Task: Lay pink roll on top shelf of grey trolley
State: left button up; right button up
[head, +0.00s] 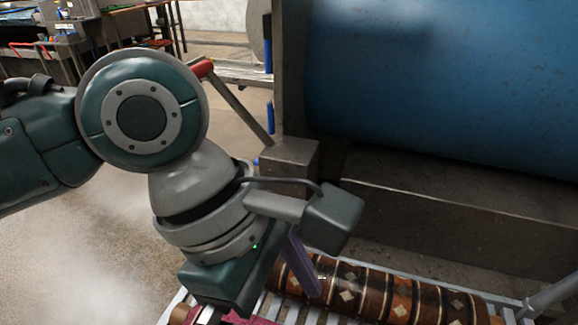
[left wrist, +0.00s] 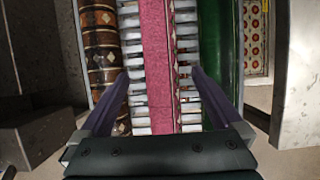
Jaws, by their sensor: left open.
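A long pink roll (left wrist: 158,45) lies lengthwise on a light grey slatted rack (left wrist: 187,72), seen in the left wrist view. A bit of it (head: 240,320) shows at the bottom edge of the head view. My left gripper (left wrist: 160,74) is open and above the pink roll, its purple fingers to either side of it. Whether they touch it I cannot tell. In the head view, one finger (head: 301,266) shows beneath my wrist; the other is hidden. I cannot tell whether this rack is the trolley's top shelf. My right gripper is not in view.
A brown patterned roll (left wrist: 102,56) lies left of the pink roll and a green roll (left wrist: 222,50) lies right of it. A large blue cylinder (head: 450,80) on a concrete-like base (head: 440,220) stands behind the rack. Open floor (head: 90,250) lies left.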

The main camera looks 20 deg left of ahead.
pick_arm(q)
jog(key=shift+s+d+m, duration=0.4)
jog(key=shift+s+m, duration=0.1)
jog(key=shift+m, duration=0.7)
jog(key=m, duration=0.1)
jog(key=s+m+t, duration=0.1)
jog(key=m, duration=0.3)
jog(key=shift+s+d+r+t, duration=0.15)
jog(key=shift+s+d+t, duration=0.05)
jog(key=shift+s+t, duration=0.1)
jog(key=s+a+m+y, duration=0.1)
jog(key=s+a+m, duration=0.1)
jog(key=a+m, duration=0.2)
jog(key=s+a+m+t+y, duration=0.1)
jog(key=s+a+m+y, duration=0.1)
jog(key=a+m, duration=0.2)
jog(key=s+a+m+t+y, duration=0.1)
jog(key=s+a+m, duration=0.1)
jog(key=a+m, duration=0.2)
jog(key=shift+s+a+r+m, duration=0.2)
jog(key=shift+s+a+m, duration=0.15)
jog(key=shift+a, duration=0.4)
jog(key=shift+r, duration=0.1)
notch_tip(320, 180, up, 54)
jog(key=p, duration=5.3)
jog(key=shift+f+p, duration=0.2)
jog(key=shift+p, duration=0.15)
jog(key=shift+w, duration=0.1)
